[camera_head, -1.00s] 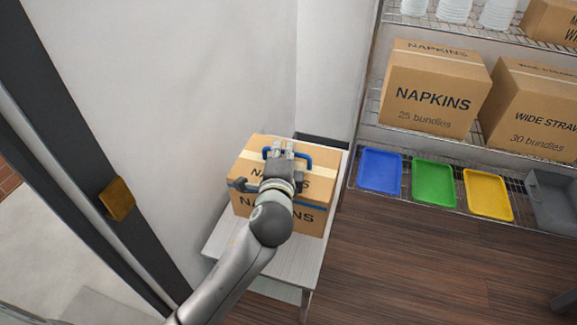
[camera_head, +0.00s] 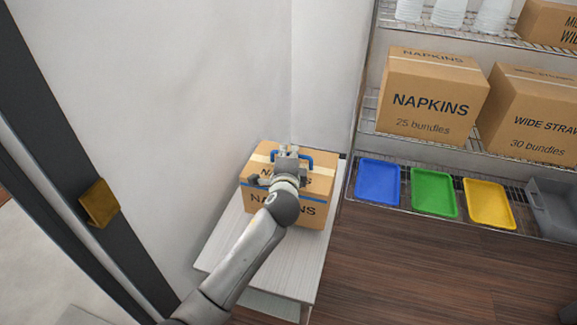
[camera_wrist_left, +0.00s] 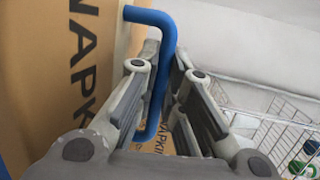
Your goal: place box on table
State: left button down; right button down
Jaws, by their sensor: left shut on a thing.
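A brown cardboard box (camera_head: 313,212) marked NAPKINS, with a blue handle (camera_head: 305,158) and blue band, is at the far end of a small pale table (camera_head: 240,235) against the wall. Whether its underside touches the tabletop is hidden. My left gripper (camera_head: 289,152) is over the box's top, shut on the blue handle. In the left wrist view the blue handle (camera_wrist_left: 165,60) runs between the fingers (camera_wrist_left: 160,85), with the box face (camera_wrist_left: 75,70) beside them. My right gripper is not in view.
A wire shelf at the right holds a larger napkin box (camera_head: 430,100) and a wide straw box (camera_head: 535,125). Blue (camera_head: 378,183), green (camera_head: 433,195) and yellow (camera_head: 489,203) trays lie on its lower level. The near part of the table is bare.

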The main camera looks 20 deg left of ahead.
pick_arm(q)
jog(key=shift+w+f, duration=0.15)
jog(key=shift+w, duration=0.1)
notch_tip(320, 180, down, 3)
jog(key=shift+r+b, duration=0.2)
jog(key=shift+b, duration=0.6)
jog(key=shift+f, duration=0.3)
jog(key=shift+r, duration=0.1)
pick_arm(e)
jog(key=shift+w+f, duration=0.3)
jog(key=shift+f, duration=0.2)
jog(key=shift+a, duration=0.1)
pick_arm(q)
jog(key=c, duration=2)
grip_release()
jog(key=shift+f, duration=0.2)
jog(key=o, duration=0.5)
jog(key=shift+c, duration=0.2)
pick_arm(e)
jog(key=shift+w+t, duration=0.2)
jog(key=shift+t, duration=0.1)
pick_arm(q)
jog(key=shift+r, duration=0.1)
